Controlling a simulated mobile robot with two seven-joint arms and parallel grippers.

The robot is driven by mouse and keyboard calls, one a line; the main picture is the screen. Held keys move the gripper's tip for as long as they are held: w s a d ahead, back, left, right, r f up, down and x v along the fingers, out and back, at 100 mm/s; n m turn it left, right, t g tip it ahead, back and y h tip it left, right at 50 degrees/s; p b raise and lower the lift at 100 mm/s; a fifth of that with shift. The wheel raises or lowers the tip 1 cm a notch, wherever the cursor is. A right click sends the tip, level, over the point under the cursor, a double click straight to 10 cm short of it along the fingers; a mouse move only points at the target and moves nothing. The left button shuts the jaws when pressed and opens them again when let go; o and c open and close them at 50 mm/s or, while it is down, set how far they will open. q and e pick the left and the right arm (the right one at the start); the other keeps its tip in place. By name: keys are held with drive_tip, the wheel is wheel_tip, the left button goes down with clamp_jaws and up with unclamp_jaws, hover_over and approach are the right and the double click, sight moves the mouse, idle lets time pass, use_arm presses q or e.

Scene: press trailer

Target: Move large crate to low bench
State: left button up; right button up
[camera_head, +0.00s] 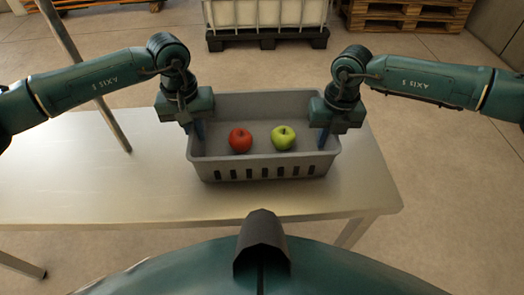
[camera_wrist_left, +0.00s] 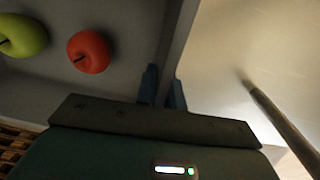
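The large crate (camera_head: 262,174) is a grey open bin with slots along its near side. It appears level on a metal-topped table (camera_head: 110,200); I cannot tell whether its base touches. A red apple (camera_head: 240,140) and a green apple (camera_head: 283,137) lie inside. My left gripper (camera_head: 195,130) is at the crate's left wall. In the left wrist view, its two blue fingers (camera_wrist_left: 162,90) straddle that wall (camera_wrist_left: 180,40) closely and look shut on it. My right gripper (camera_head: 323,138) points down at the right wall; its finger gap is hidden.
A thin metal pole (camera_head: 85,75) rises at the table's left, behind my left arm. A white container on a dark pallet (camera_head: 267,38) stands behind, with wooden pallets (camera_head: 405,15) at the back right. The floor right of the table is clear.

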use_arm(q)
drive_tip(key=o, duration=0.3)
drive_tip(key=shift+r, duration=0.1)
use_arm(e)
drive_tip(key=o, duration=0.3)
drive_tip(key=shift+r, duration=0.1)
drive_tip(key=shift+a, duration=0.1)
drive_tip(key=shift+r, duration=0.1)
use_arm(q)
drive_tip(key=r, duration=1.2)
drive_tip(key=shift+a, duration=0.3)
use_arm(e)
drive_tip(key=r, duration=1.1)
drive_tip(key=shift+d+r, duration=0.4)
use_arm(q)
drive_tip(key=shift+s+f, duration=0.1)
drive_tip(key=shift+s, duration=0.05)
use_arm(e)
drive_tip(key=shift+s, duration=0.1)
